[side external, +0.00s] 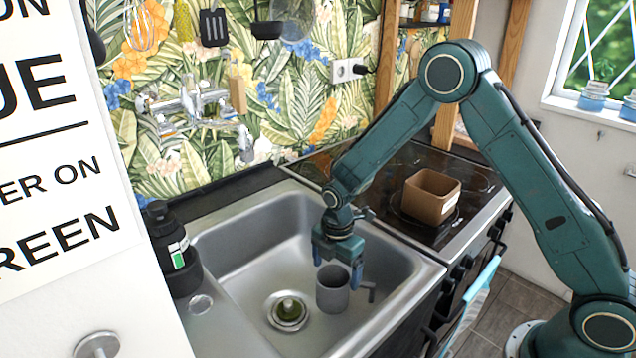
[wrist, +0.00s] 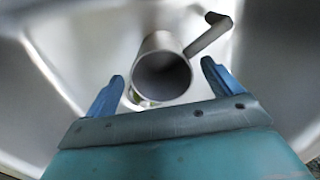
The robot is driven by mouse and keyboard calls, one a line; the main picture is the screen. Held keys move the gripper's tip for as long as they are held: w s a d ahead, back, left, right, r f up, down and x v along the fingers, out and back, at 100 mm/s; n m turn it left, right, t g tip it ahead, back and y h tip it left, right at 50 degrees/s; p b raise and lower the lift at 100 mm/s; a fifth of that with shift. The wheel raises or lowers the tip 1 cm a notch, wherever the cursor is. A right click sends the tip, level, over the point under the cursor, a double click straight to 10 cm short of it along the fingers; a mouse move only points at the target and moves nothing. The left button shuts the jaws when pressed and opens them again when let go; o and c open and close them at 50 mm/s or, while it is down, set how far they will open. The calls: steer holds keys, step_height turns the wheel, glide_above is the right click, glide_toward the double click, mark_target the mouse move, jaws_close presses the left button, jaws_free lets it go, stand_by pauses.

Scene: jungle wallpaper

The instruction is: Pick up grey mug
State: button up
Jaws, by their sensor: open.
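The grey mug (side external: 332,290) stands in the metal sink, just right of the drain, with its handle pointing right. In the wrist view the mug (wrist: 163,72) shows its dark open mouth, and its handle reaches to the upper right. My gripper (side external: 338,272) is above the mug in the sink. In the wrist view my gripper (wrist: 162,82) is open, with one blue finger on each side of the mug's near rim. The fingers look apart from the mug, with nothing held. I cannot tell the exact height between fingertips and rim.
The sink (side external: 240,262) has steep walls around the mug, with a drain (side external: 288,311) to its left. A brown square bowl (side external: 431,196) sits on the black stove (side external: 480,190) to the right. A dark bottle (side external: 172,248) stands at the sink's left rim. A faucet (side external: 195,105) is at the back wall.

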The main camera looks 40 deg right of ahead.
mark_target(334, 284)
steer(key=shift+s+a+f, duration=0.1)
steer(key=shift+f, duration=1.2)
steer(key=shift+a+f, duration=0.1)
steer(key=shift+f, duration=1.2)
steer(key=c, duration=1.3)
steer(key=shift+o, duration=0.2)
steer(key=shift+r, duration=0.15)
step_height(334, 284, up, 20)
